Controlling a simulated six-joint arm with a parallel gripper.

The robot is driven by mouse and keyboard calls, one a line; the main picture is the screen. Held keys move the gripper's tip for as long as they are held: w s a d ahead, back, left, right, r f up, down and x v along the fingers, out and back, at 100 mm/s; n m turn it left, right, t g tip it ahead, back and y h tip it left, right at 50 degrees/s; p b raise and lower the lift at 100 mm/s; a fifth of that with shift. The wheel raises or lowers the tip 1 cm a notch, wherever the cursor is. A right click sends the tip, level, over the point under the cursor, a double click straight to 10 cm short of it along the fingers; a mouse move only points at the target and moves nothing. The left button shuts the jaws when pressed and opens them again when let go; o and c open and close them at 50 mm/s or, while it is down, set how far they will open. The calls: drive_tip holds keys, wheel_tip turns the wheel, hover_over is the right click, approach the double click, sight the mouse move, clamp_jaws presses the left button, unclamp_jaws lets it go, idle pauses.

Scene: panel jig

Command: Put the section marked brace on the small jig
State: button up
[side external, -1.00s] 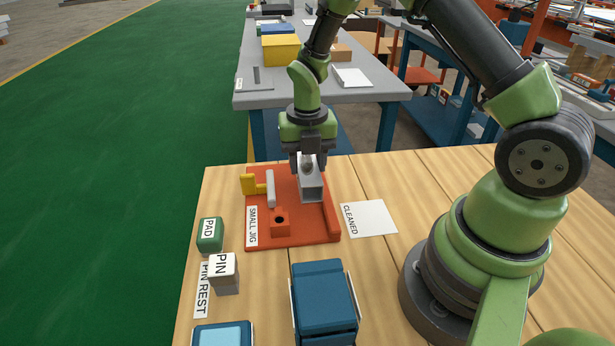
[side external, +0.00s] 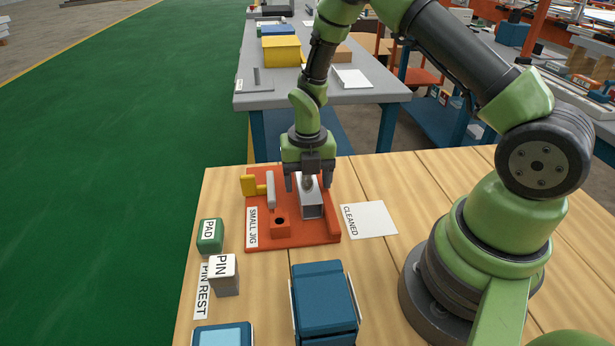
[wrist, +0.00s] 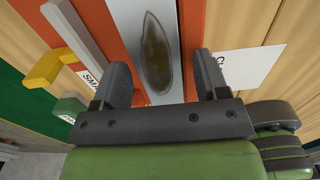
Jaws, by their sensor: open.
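The small jig (side external: 262,237) is an orange-red plate with a label, a raised block with a hole and a raised right edge. A grey metal section (side external: 312,205) appears to rest on it, beside that edge. Its upper face shows a brown oval patch in the wrist view (wrist: 152,85); no brace marking is readable. My gripper (side external: 308,187) is open, with one finger on each side of the section. In the wrist view my gripper (wrist: 160,80) shows gaps between both fingers and the section.
A yellow handle (side external: 249,186) and grey bar (side external: 270,189) stand at the jig's left. A sheet marked CLEANED (side external: 369,219) lies to its right. The green PAD block (side external: 210,236), white PIN block (side external: 224,273) and a blue object (side external: 325,303) stand nearer the camera.

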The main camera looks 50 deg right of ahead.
drive_tip(key=shift+r, duration=0.1)
wheel_tip(320, 180, up, 12)
wheel_tip(320, 180, up, 8)
drive_tip(key=m+t, duration=0.2)
drive_tip(key=m, duration=0.7)
hover_over(308, 182)
drive_tip(key=s+a, duration=0.2)
drive_tip(key=s, duration=0.1)
drive_tip(key=s+a+r+m+t+y, duration=0.1)
drive_tip(key=s+a+r+m+t, duration=0.1)
drive_tip(key=s+r+m, duration=0.2)
drive_tip(key=s+a+r+m+t+y, duration=0.1)
drive_tip(key=s+a+r+m+t, duration=0.2)
drive_tip(key=s+m, duration=0.7)
drive_tip(key=m, duration=0.8)
drive_tip(key=shift+r, duration=0.35)
